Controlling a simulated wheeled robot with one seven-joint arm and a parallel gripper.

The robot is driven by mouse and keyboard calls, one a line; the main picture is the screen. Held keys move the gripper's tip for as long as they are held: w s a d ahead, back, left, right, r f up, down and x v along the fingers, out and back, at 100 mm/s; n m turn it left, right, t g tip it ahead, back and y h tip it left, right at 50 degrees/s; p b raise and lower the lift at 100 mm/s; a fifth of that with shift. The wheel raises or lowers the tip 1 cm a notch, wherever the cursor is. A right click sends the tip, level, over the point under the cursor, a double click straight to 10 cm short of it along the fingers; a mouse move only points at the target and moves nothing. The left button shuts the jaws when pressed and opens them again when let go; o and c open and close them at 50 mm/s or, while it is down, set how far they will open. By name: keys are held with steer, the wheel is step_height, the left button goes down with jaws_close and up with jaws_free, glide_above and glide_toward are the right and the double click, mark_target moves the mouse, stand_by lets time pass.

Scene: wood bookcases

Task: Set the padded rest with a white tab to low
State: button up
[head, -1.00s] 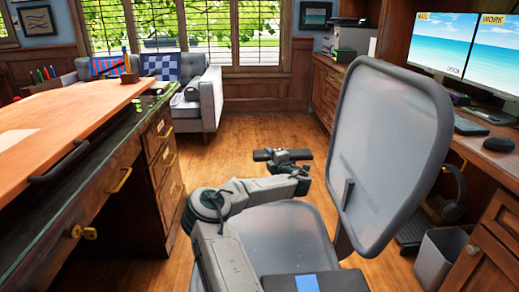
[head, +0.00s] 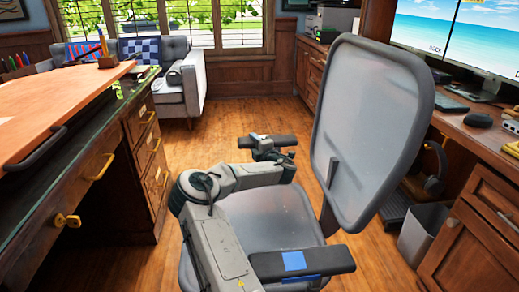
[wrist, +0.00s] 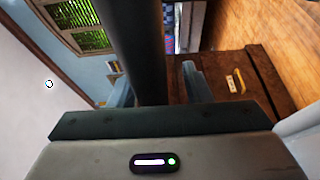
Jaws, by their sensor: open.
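A grey office chair (head: 262,215) has two dark padded rests. The near rest (head: 330,260) carries a blue tab (head: 293,261). The far rest (head: 284,141) sits across the seat; no white tab can be made out on it. My gripper (head: 268,152) is at this far rest, just below and in front of it, partly hiding its support. In the wrist view my open gripper (wrist: 160,88) has a finger on each side of a dark bar (wrist: 130,40), seemingly part of the far rest. Whether the fingers touch it cannot be told.
The tilted chair back (head: 365,130) rises right of my gripper. A wooden desk with drawers (head: 150,165) stands left, a monitor desk (head: 480,140) right, with a bin (head: 422,232) below. Floor is clear (head: 240,115) behind the chair.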

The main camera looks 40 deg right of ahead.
steer(key=s+a+p, duration=0.1)
steer(key=s+p, duration=0.2)
steer(key=s, duration=0.8)
steer(key=shift+s+a, duration=0.25)
steer(key=shift+a, duration=0.05)
